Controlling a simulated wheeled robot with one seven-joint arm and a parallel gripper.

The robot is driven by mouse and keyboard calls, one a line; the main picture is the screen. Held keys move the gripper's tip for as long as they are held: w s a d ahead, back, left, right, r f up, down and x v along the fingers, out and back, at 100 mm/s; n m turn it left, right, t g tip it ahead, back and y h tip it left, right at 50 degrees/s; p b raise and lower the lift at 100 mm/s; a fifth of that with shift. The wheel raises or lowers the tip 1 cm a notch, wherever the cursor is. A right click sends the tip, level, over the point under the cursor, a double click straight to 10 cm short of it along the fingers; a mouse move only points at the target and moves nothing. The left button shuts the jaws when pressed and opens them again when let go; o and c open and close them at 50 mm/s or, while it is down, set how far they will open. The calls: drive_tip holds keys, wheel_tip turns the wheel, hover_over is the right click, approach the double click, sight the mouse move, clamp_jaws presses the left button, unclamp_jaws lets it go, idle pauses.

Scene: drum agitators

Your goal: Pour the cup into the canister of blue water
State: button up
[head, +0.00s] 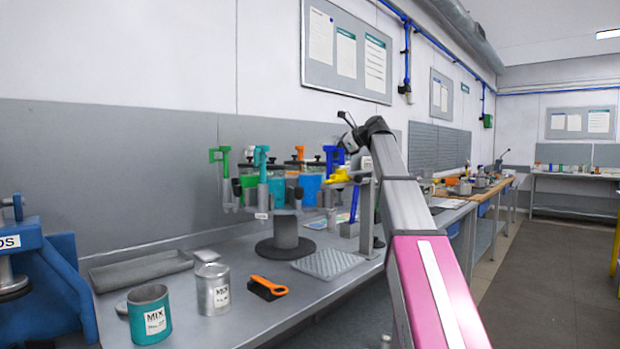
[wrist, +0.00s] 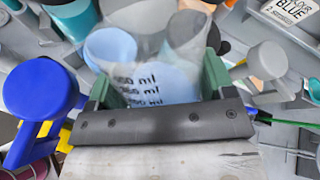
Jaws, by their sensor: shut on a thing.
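In the wrist view my gripper (wrist: 158,88) has green finger pads on either side of a clear measuring cup (wrist: 160,42) with black ml marks, and is shut on it. Pale blue shows through the cup; I cannot tell whether it is inside or behind. A round pale blue surface (wrist: 108,48) lies just beyond the cup's left side, seemingly liquid in a canister. My gripper and cup are hard to make out there.
A blue knob and handle (wrist: 42,92) stand close at left in the wrist view. A tag reading BLUE (wrist: 292,10) is at top right. A teal tin (head: 150,314), grey tin (head: 212,290), orange-handled tool (head: 268,287) and grey tray (head: 140,270) lie on the bench.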

sight(337, 160)
drive_tip(key=shift+m+y, duration=0.3)
drive_tip(key=f, duration=0.4)
drive_tip(key=shift+w+d+f+b, duration=0.1)
drive_tip(key=shift+d+f+b, duration=0.05)
drive_tip(key=shift+d+b, duration=0.2)
drive_tip(key=shift+w+d+r+m+y+b, duration=0.2)
drive_tip(key=shift+d+r+m+y+b, duration=0.2)
drive_tip(key=shift+d+y, duration=0.25)
drive_tip(key=shift+d+f+m+y, duration=0.25)
drive_tip(key=shift+f+m+y, duration=0.15)
drive_tip(key=shift+y, duration=0.25)
drive_tip(key=shift+w+d+t+y+b, duration=0.15)
drive_tip(key=shift+d+t+y+b, duration=0.05)
drive_tip(key=shift+t+y+b, duration=0.15)
drive_tip(key=shift+w+d+r+m+t+y+b, duration=0.1)
drive_tip(key=shift+d+r+m+t+y+b, duration=0.25)
drive_tip(key=shift+m, duration=0.45)
